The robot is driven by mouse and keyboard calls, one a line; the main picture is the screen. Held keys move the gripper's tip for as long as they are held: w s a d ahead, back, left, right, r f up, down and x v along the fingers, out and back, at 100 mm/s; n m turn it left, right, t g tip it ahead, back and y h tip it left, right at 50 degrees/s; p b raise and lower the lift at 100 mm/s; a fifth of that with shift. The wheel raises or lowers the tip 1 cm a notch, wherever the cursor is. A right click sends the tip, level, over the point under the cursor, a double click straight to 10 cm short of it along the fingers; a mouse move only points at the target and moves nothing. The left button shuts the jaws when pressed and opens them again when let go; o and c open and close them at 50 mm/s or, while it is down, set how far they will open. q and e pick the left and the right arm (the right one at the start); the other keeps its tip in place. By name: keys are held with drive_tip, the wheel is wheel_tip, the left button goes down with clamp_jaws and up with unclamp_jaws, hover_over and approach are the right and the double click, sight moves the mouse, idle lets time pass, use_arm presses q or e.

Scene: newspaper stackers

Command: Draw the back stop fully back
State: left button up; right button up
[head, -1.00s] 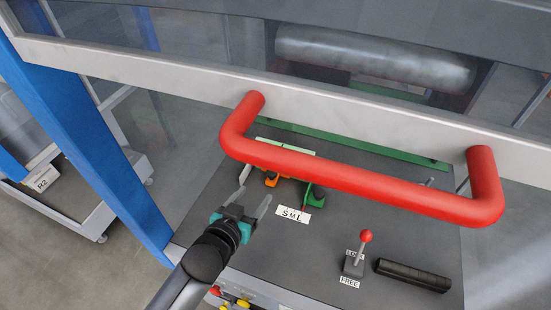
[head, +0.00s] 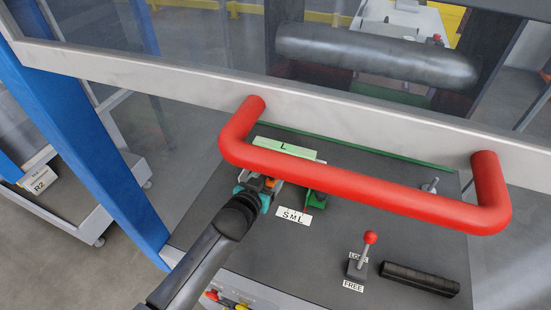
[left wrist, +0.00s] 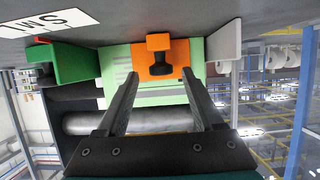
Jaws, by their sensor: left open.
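An orange block (left wrist: 175,60) with a dark knob shows in the left wrist view against a light green plate (left wrist: 112,70). Which part is the back stop I cannot tell for sure. My left gripper (left wrist: 160,75) is open, its two fingers pointing at the orange block, one on each side of the knob; contact is not clear. It also shows in the head view (head: 262,186), left of a dark green block (head: 316,198). My right gripper is not in view.
A thick red handle (head: 360,180) on the raised guard crosses above the deck. A red-knobbed lever (head: 369,240) stands between LOCK and FREE labels, beside a black ribbed bar (head: 420,278). An SML label (head: 294,215) lies near the dark green block.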

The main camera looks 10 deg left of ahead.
use_arm(q)
drive_tip(key=c, duration=1)
clamp_jaws()
drive_tip(key=shift+d, duration=0.15)
